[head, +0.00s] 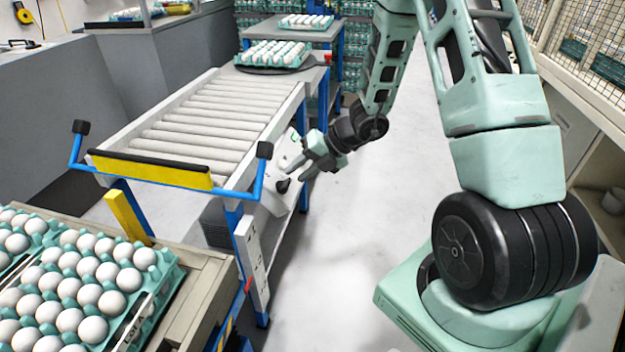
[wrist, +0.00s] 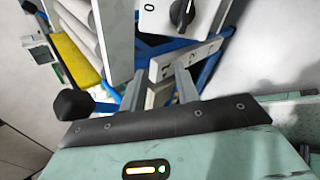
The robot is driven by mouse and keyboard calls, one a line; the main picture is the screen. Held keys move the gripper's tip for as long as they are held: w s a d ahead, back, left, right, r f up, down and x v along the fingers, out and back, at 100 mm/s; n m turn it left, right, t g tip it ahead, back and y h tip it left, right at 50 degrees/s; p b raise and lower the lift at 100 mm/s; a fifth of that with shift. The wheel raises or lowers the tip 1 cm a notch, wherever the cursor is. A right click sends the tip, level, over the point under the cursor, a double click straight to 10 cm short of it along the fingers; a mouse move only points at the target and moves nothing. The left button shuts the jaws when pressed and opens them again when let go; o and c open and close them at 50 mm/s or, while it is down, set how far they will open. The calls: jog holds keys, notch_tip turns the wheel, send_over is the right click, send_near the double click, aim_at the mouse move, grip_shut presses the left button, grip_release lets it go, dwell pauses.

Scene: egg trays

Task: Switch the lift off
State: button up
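The lift is a roller conveyor (head: 200,120) on a blue frame, with a yellow and black bar across its near end. A white control panel (head: 278,200) is on its right side and carries a black rotary knob (head: 283,186). In the wrist view the knob (wrist: 182,12) shows at the top on the white panel (wrist: 212,14), with a pale pointer line. My gripper (head: 298,170) is beside the panel. In the wrist view my gripper (wrist: 160,78) has its fingers apart with nothing held, and the knob lies beyond the fingertips, apparently untouched.
Egg trays (head: 150,310) stand on a bench at the near left. Another egg tray (head: 272,68) sits at the conveyor's far end. A blue crank-like handle with a black knob (head: 264,149) stands up close to my gripper. The floor (head: 345,240) to the right is clear.

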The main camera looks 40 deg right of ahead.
aim_at(289, 183)
jog(key=w+d+f+m+t+h, duration=0.1)
jog(key=d+f+m+t, duration=0.15)
jog(key=d+m, duration=0.25)
jog(key=shift+g, duration=0.45)
jog(key=b+x, duration=0.5)
jog(key=x, duration=0.4)
jog(key=shift+b, duration=0.3)
jog(key=shift+w+a, duration=0.1)
jog(key=shift+f, duration=0.1)
